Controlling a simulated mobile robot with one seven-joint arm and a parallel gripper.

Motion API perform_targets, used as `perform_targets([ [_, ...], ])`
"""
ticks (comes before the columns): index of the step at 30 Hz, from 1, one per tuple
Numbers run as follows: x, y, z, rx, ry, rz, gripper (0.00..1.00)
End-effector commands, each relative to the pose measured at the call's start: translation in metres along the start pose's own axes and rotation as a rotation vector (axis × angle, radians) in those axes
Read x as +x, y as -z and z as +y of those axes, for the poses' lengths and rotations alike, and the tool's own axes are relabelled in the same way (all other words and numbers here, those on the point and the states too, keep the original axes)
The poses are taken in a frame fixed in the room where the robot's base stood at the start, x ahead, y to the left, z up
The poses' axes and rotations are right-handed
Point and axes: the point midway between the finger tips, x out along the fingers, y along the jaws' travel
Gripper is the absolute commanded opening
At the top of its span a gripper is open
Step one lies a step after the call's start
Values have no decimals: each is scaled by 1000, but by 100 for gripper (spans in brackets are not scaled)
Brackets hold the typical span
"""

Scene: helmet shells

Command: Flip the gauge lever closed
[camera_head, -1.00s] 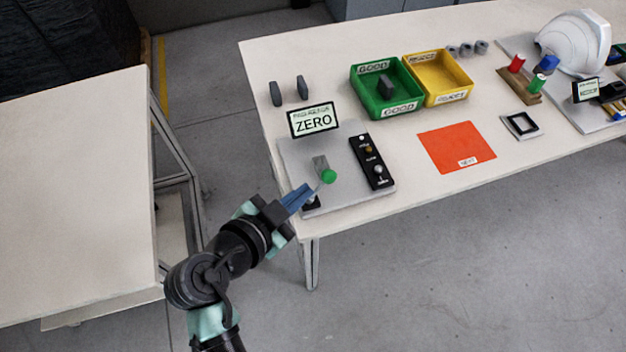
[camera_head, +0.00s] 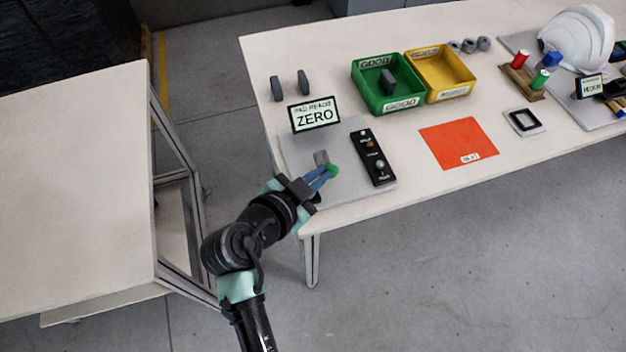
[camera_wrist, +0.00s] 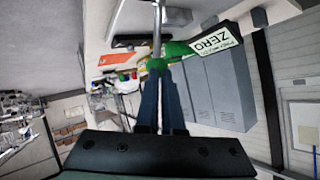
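The gauge stand is a grey plate (camera_head: 345,192) at the near left corner of the white table. Its lever ends in a green knob (camera_head: 333,170), beside a small grey block (camera_head: 321,158). My gripper (camera_head: 328,172) is at the knob, its blue fingers pointing at it from the lower left. In the wrist view the green knob (camera_wrist: 157,64) sits at the fingertips, with a metal rod (camera_wrist: 157,28) running up from it. The fingers lie close together with only a narrow slit; the knob does not appear between them. Touch cannot be told. A display (camera_head: 314,115) reads ZERO.
A black panel with knobs (camera_head: 373,157) lies right of the lever. Two grey pads (camera_head: 303,82) stand behind the display. Green (camera_head: 404,104) and yellow (camera_head: 447,96) bins and an orange mat (camera_head: 458,144) are farther right. Another table (camera_head: 75,190) stands left across a gap.

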Motion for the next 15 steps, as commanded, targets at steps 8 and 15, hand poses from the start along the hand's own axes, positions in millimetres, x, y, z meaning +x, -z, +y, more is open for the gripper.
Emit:
perform_targets([
  [8,9,6,9,1,-17,9,0],
  [15,9,6,9,0,-20,12,0],
])
